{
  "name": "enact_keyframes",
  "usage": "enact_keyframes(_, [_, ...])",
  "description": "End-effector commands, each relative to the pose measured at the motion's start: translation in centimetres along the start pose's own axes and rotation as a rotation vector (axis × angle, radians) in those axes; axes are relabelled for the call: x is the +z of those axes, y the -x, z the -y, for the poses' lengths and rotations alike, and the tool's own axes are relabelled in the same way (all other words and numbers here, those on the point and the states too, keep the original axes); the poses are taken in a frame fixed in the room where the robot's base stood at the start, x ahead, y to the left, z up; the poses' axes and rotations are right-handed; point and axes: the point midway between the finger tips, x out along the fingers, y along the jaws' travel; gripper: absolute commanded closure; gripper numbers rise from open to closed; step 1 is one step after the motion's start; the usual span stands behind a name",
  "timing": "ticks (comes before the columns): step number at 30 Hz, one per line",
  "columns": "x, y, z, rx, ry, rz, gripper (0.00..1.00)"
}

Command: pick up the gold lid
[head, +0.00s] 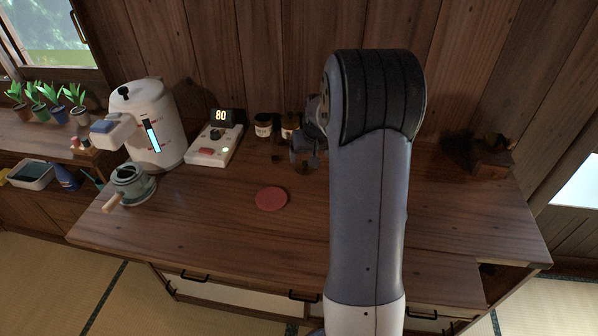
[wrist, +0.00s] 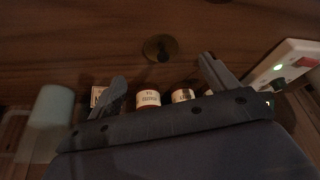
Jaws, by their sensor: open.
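The gold lid (wrist: 160,47) is a small round brass disc with a darker centre. It lies flat on the brown wooden worktop in the wrist view, just beyond and between my fingertips. My gripper (wrist: 162,68) is open, with its two fingers spread apart and nothing between them. In the head view my gripper (head: 305,157) is low over the worktop, right of the scale and partly hidden by my arm. I cannot clearly make out the lid in that view.
Labelled jars (wrist: 148,98) stand close by my fingers. A white scale (head: 215,145) reading 80, a white hot-water pot (head: 150,120) and a grinder (head: 130,184) are left. A red coaster (head: 271,199) lies in front. A dark wooden box (head: 491,160) is right.

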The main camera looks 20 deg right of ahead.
Motion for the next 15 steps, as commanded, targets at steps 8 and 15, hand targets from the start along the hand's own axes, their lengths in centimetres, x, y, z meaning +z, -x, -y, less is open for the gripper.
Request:
enact_keyframes(8, [0.0, -3.5, 0.1, -0.001, 0.001, 0.003, 0.18])
enact_keyframes(15, [-0.2, -5.1, 0.1, -0.001, 0.001, 0.004, 0.18])
